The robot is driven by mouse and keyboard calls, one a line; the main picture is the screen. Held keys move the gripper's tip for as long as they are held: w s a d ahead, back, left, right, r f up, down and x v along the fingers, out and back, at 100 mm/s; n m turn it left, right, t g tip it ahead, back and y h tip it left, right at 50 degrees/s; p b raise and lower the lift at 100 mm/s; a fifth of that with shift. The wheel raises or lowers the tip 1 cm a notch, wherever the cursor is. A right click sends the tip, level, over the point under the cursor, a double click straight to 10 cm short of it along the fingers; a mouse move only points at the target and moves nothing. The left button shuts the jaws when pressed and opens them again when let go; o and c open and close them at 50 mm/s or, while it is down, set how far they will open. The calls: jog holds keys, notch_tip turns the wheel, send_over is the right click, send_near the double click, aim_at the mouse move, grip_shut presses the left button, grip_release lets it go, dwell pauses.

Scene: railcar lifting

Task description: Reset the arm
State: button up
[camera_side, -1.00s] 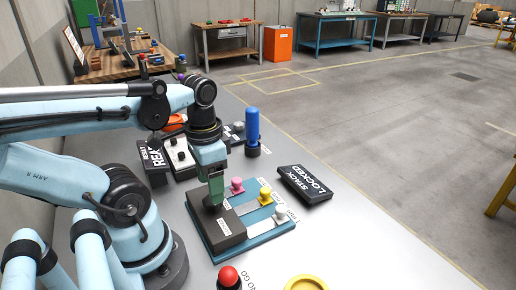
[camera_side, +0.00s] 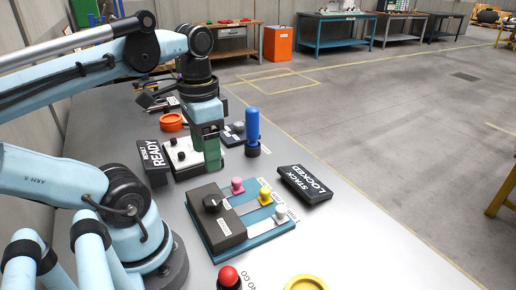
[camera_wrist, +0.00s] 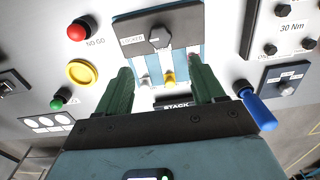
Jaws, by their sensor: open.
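My gripper (camera_side: 208,158) is raised, with its green fingers pointing down beside the white control box (camera_side: 178,152) in the side view. In the wrist view my gripper (camera_wrist: 163,82) has its fingers apart with nothing held between them. The dark knob box (camera_side: 216,212) on the blue plate (camera_side: 262,232) stands clear of the fingers. Its black knob (camera_wrist: 160,38) shows in the wrist view. Pink (camera_side: 237,185), yellow (camera_side: 265,195) and pale grey (camera_side: 281,212) pegs stand along the plate.
A black "STACK LOCKED" sign (camera_side: 305,185) and a "READY" sign (camera_side: 153,162) flank the work. A blue cylinder (camera_side: 252,130) stands upright behind. A red button (camera_side: 229,276) and yellow ring (camera_side: 305,283) are at the front.

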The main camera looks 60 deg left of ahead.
jog(key=w+d+f+t, duration=0.2)
jog(key=w+t, duration=0.1)
jog(key=w, duration=0.3)
jog(key=w+d+f+t, duration=0.2)
jog(key=w+d+t, duration=0.1)
jog(key=w, duration=0.3)
jog(key=shift+w+f+t, duration=0.2)
jog(key=shift+f+t, duration=0.2)
jog(key=shift+t, duration=0.1)
